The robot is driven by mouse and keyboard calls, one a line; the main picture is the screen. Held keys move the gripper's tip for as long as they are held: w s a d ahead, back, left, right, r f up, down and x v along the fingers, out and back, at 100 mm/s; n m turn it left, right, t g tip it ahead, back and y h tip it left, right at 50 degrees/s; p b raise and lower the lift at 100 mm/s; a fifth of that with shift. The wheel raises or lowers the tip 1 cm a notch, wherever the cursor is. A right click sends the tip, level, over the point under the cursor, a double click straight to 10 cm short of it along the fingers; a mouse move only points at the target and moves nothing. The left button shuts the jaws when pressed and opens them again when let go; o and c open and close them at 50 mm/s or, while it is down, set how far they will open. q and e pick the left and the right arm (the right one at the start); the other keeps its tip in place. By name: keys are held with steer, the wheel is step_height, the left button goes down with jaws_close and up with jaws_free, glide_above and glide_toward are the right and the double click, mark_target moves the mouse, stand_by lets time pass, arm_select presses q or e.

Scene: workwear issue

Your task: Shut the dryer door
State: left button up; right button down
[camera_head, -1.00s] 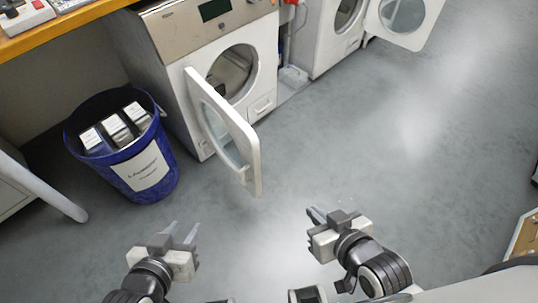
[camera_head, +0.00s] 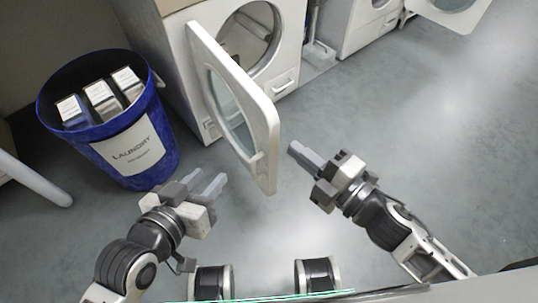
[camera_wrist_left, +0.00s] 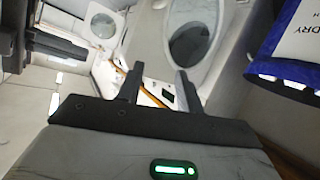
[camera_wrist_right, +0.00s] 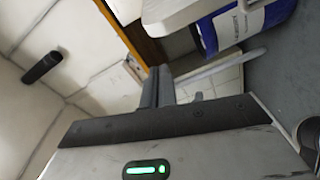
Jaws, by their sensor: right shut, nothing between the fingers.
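The nearer white front-loading machine (camera_head: 188,92) has its round opening (camera_head: 248,38) uncovered. Its door (camera_head: 268,140) stands wide open, swung out toward me, with a round glass pane in a white frame. My right gripper (camera_head: 297,150) is shut and empty, just right of the door's free edge, with a small gap seeming to remain. My left gripper (camera_head: 207,180) is open and empty, left of the door and low in front of the machine. The left wrist view shows its fingers (camera_wrist_left: 161,88) apart. A white panel edge (camera_wrist_right: 172,14), probably the door, shows in the right wrist view.
A blue laundry bin (camera_head: 165,128) holding several boxes stands left of the machine, close to my left gripper. A second machine (camera_head: 352,30) at the back right also has its door (camera_head: 470,12) open. The floor to the right is clear.

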mark_target(269, 133)
steer(key=w+a+f+n, duration=0.1)
steer(key=w+a, duration=0.1)
steer(key=w+a+f+n+g+y+b, duration=0.1)
steer(key=w+a+n, duration=0.1)
steer(key=w+a+f+n+y+b, duration=0.1)
steer(key=w+a, duration=0.1)
steer(key=w, duration=0.1)
steer(key=shift+n+g, duration=0.3)
steer(key=shift+g, duration=0.1)
steer(key=shift+w+d, duration=0.25)
steer(key=shift+d, duration=0.05)
